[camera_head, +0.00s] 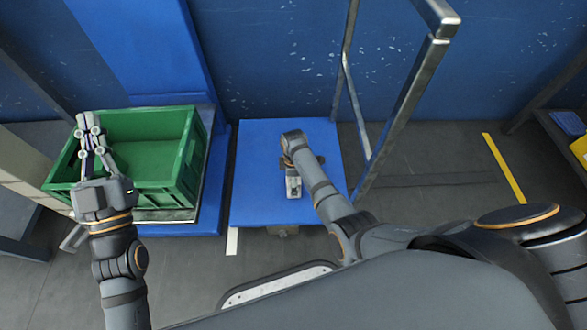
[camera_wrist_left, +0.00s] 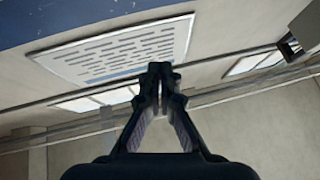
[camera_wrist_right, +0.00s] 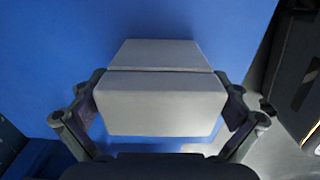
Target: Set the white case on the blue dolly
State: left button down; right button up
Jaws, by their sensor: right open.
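The blue dolly (camera_head: 258,160) is a flat blue platform in the middle of the head view. The white case (camera_wrist_right: 160,106) fills the centre of the right wrist view, with the blue surface behind it. A small pale part of the case (camera_head: 293,187) shows in the head view over the dolly. My right gripper (camera_wrist_right: 160,118) is open, with one finger on each side of the case. Whether the case rests fully on the dolly is hard to tell. My left gripper (camera_head: 86,124) is shut and empty over the left side of the green crate; its fingertips meet in the left wrist view (camera_wrist_left: 160,72).
The green crate (camera_head: 186,170) is empty and stands left of the dolly on another blue base (camera_head: 212,190). A metal frame (camera_head: 400,105) rises along the dolly's right side. A blue wall (camera_head: 270,60) stands behind. The floor (camera_head: 430,165) to the right is mostly clear.

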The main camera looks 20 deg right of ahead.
notch_tip(320, 180, up, 3)
jog(key=shift+f+p, duration=0.2)
jog(key=shift+p, duration=0.45)
pick_arm(q)
notch_tip(320, 180, down, 21)
jog(key=g+p, duration=0.1)
jog(key=g, duration=0.9)
pick_arm(e)
jog(key=shift+r, duration=0.95)
notch_tip(320, 180, up, 2)
jog(key=shift+r+p, duration=0.2)
jog(key=shift+p, duration=0.5)
jog(key=shift+r+p, duration=0.5)
jog(key=shift+r, duration=0.45)
jog(key=shift+r+p, duration=0.45)
jog(key=shift+r, duration=1)
pick_arm(q)
jog(key=s+d+f+g, duration=0.1)
jog(key=s+f+g, duration=0.9)
jog(key=s+f, duration=0.4)
jog(key=shift+s+n, duration=0.4)
jog(key=shift+s, duration=0.15)
